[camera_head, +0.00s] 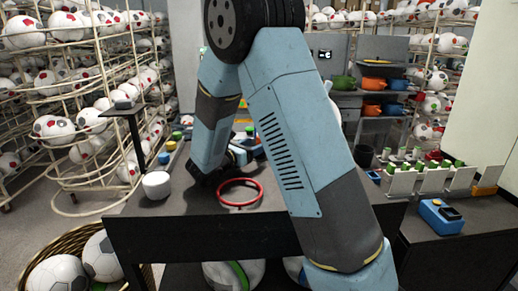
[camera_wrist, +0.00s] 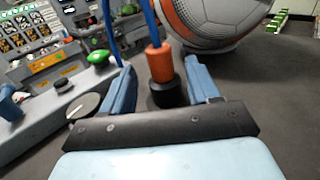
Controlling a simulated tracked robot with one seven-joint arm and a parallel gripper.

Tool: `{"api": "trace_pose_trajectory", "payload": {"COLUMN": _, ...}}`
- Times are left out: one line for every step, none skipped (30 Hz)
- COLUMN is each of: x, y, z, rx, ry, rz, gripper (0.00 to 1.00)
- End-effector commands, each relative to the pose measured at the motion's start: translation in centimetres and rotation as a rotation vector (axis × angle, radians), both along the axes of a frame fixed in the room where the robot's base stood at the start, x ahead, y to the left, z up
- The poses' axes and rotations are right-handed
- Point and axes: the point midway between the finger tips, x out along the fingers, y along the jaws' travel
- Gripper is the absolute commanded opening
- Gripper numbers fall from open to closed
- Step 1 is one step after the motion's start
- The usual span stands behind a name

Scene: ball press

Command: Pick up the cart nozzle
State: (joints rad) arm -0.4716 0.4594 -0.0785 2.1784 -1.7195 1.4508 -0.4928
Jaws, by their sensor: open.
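The nozzle (camera_wrist: 160,64), an orange cylinder with a black lower part (camera_wrist: 168,94), shows in the middle of the wrist view. A blue hose (camera_wrist: 151,24) runs up from its top. My gripper (camera_wrist: 158,66) is open, with one blue finger to the left of the nozzle and one to the right. Gaps show between the fingers and the nozzle, so it does not look gripped. The nozzle's lowest part is hidden behind my gripper's dark crossbar. In the head view my arm fills the middle, and I cannot make out the fingers or the nozzle there.
In the wrist view a large grey and orange ball (camera_wrist: 217,16) stands close behind the nozzle. A console with a green button (camera_wrist: 98,58) is at left. In the head view a red ring (camera_head: 239,204) lies on a dark table (camera_head: 185,235).

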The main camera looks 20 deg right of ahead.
Motion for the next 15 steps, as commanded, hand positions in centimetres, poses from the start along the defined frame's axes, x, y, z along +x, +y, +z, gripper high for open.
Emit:
{"api": "trace_pose_trajectory", "payload": {"x": 0.1, "y": -0.2, "z": 0.0, "rx": 0.000, "ry": 0.000, "rz": 0.000, "gripper": 0.61}}
{"api": "trace_pose_trajectory", "payload": {"x": 0.2, "y": -0.3, "z": 0.0, "rx": 0.000, "ry": 0.000, "rz": 0.000, "gripper": 0.61}}
{"api": "trace_pose_trajectory", "payload": {"x": 0.2, "y": -0.4, "z": 0.0, "rx": 0.000, "ry": 0.000, "rz": 0.000, "gripper": 0.61}}
{"api": "trace_pose_trajectory", "payload": {"x": 0.3, "y": -0.5, "z": 0.0, "rx": 0.000, "ry": 0.000, "rz": 0.000, "gripper": 0.61}}
{"api": "trace_pose_trajectory", "payload": {"x": 0.4, "y": -0.6, "z": 0.0, "rx": 0.000, "ry": 0.000, "rz": 0.000, "gripper": 0.61}}
{"api": "trace_pose_trajectory", "payload": {"x": 0.5, "y": -0.8, "z": 0.0, "rx": 0.000, "ry": 0.000, "rz": -0.001, "gripper": 0.61}}
{"api": "trace_pose_trajectory", "payload": {"x": 0.7, "y": -1.0, "z": 0.0, "rx": 0.001, "ry": 0.001, "rz": -0.001, "gripper": 0.61}}
{"api": "trace_pose_trajectory", "payload": {"x": 0.8, "y": -1.3, "z": 0.0, "rx": 0.000, "ry": 0.000, "rz": -0.002, "gripper": 0.61}}
{"api": "trace_pose_trajectory", "payload": {"x": 1.1, "y": -1.7, "z": 0.0, "rx": 0.000, "ry": 0.000, "rz": -0.003, "gripper": 0.61}}
{"api": "trace_pose_trajectory", "payload": {"x": 1.3, "y": -2.1, "z": 0.0, "rx": 0.000, "ry": 0.000, "rz": -0.003, "gripper": 0.61}}
{"api": "trace_pose_trajectory", "payload": {"x": 1.5, "y": -2.4, "z": 0.0, "rx": 0.000, "ry": 0.000, "rz": -0.003, "gripper": 0.61}}
{"api": "trace_pose_trajectory", "payload": {"x": 1.8, "y": -2.9, "z": 0.0, "rx": 0.000, "ry": 0.001, "rz": -0.003, "gripper": 0.61}}
{"api": "trace_pose_trajectory", "payload": {"x": 2.1, "y": -3.3, "z": -0.1, "rx": 0.001, "ry": 0.001, "rz": -0.003, "gripper": 0.61}}
{"api": "trace_pose_trajectory", "payload": {"x": 2.3, "y": -3.7, "z": -0.1, "rx": 0.001, "ry": 0.001, "rz": -0.003, "gripper": 0.61}}
{"api": "trace_pose_trajectory", "payload": {"x": 2.7, "y": -4.1, "z": 0.0, "rx": 0.000, "ry": 0.000, "rz": -0.003, "gripper": 0.61}}
